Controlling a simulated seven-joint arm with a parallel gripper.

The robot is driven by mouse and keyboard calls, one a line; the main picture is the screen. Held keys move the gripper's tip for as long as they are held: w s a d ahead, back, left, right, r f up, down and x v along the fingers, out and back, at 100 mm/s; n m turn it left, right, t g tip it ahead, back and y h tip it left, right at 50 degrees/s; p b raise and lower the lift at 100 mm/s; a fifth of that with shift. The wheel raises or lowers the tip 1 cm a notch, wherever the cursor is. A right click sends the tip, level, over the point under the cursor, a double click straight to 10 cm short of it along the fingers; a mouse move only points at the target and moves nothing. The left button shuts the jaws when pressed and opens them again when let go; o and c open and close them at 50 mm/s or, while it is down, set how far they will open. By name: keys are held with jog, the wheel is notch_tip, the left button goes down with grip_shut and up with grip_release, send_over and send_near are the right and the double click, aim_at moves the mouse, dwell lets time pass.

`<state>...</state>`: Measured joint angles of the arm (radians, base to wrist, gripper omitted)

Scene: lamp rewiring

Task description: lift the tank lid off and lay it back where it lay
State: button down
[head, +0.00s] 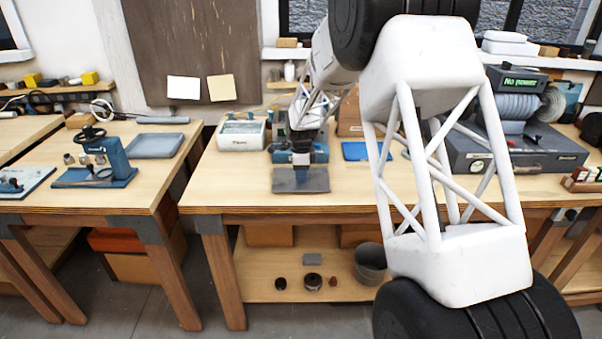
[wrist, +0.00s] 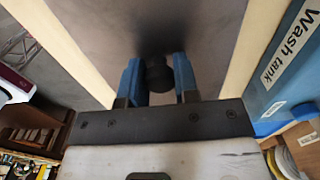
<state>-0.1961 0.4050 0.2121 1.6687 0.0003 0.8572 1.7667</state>
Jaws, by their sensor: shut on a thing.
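The tank lid (head: 301,182) is a flat dark grey plate with a black knob (wrist: 158,74). It is over the workbench's front part, in front of the blue tank (head: 320,153). My gripper (head: 301,158) is above the lid; in the wrist view its blue fingers (wrist: 157,80) are shut on the knob, one on each side. The lid looks level; I cannot tell whether it touches the bench. The tank, labelled "Wash tank", also shows at the right of the wrist view (wrist: 270,85). My gripper and arm hide part of the tank, and its opening is not clear.
A white instrument (head: 241,135) stands left of the tank and a blue mat (head: 365,151) lies right of it. A grey machine (head: 530,150) with a "No power" display (head: 521,83) is at the right. Bare bench (head: 235,185) shows left of the lid.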

jog(key=shift+f, duration=0.25)
jog(key=c, duration=0.8)
grip_release()
jog(key=shift+r, duration=0.1)
jog(key=shift+r, duration=3.8)
jog(key=shift+r, duration=0.1)
